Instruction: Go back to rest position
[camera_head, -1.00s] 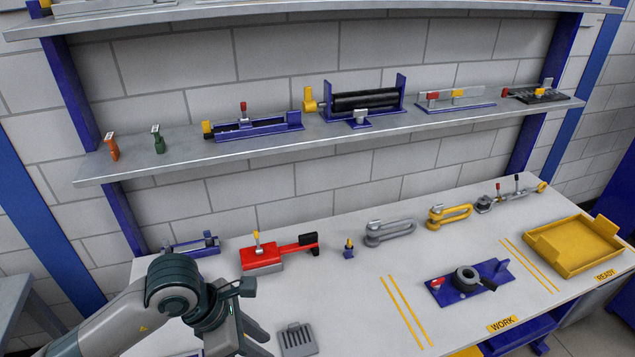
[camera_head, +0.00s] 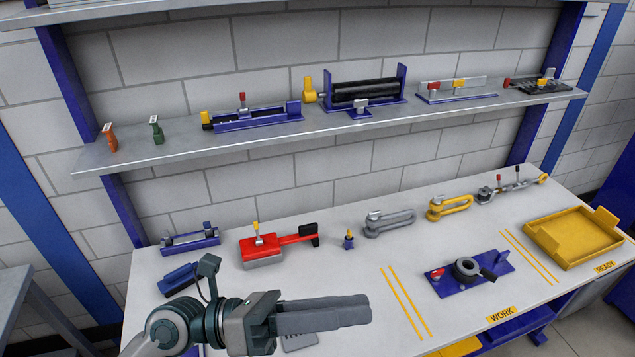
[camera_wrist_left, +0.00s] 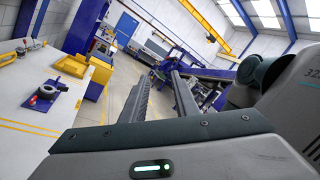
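My left gripper (camera_head: 368,309) is above the front left of the workbench (camera_head: 330,270) in the head view, its two fingers pointing right. In the left wrist view the fingers (camera_wrist_left: 161,75) stand apart with an empty gap between them. Nothing is held. The gripper and wrist cover part of a grey slotted block (camera_head: 300,340) on the bench. My right gripper is in neither view.
A red tool (camera_head: 262,247), a grey shackle (camera_head: 388,225) and a yellow shackle (camera_head: 448,207) lie along the bench's back. A blue fixture (camera_head: 468,275) sits between yellow lines, with a yellow tray (camera_head: 575,238) to its right. A shelf (camera_head: 200,147) hangs above.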

